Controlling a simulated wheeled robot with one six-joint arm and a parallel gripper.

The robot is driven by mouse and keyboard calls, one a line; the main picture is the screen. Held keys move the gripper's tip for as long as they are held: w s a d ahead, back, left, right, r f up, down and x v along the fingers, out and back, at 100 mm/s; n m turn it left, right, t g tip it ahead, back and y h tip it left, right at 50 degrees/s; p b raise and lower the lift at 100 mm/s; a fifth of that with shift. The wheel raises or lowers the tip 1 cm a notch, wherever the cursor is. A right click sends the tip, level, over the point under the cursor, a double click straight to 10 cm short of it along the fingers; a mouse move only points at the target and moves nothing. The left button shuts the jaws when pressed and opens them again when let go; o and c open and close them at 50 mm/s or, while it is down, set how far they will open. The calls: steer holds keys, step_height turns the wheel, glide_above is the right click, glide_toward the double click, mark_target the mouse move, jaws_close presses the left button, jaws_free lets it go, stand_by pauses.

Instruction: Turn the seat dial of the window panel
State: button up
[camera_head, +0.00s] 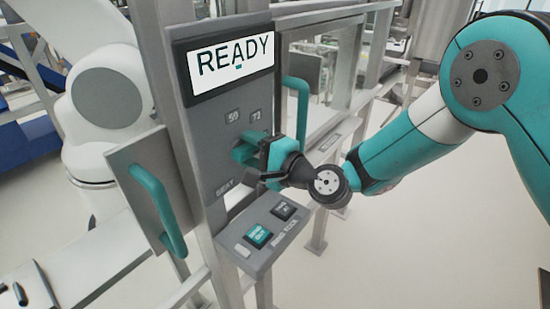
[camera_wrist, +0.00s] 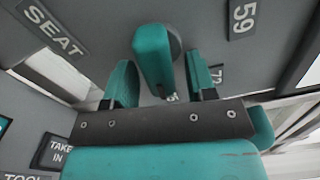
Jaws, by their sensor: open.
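The seat dial is a teal bar-shaped knob (camera_wrist: 153,58) on the grey window panel (camera_head: 190,128). In the head view my gripper largely hides it. My open gripper (camera_wrist: 159,84) faces the panel in the wrist view, with one teal finger on each side of the knob's lower end. The knob stands between the fingers and reaches beyond their tips; I cannot tell whether they touch it. In the head view my gripper (camera_head: 247,168) is at the panel's front. The labels 59 (camera_wrist: 243,16), 72 (camera_wrist: 217,75) and SEAT (camera_wrist: 55,29) surround the knob.
A screen (camera_head: 232,64) reading READY sits above the dial. A small console (camera_head: 263,235) with a teal button (camera_head: 258,236) and a dark button (camera_head: 283,211) juts out below. A grey plate with a teal handle (camera_head: 158,208) stands at left; another teal handle (camera_head: 298,106) is at right.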

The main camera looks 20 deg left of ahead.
steer(key=shift+s+d+f+b, duration=0.1)
steer(key=shift+d+f+b, duration=0.05)
steer(key=shift+d+b, duration=0.3)
steer(key=b+v, duration=0.9)
steer(key=v, duration=0.7)
steer(key=shift+s+d+b, duration=0.2)
steer(key=shift+b, duration=0.1)
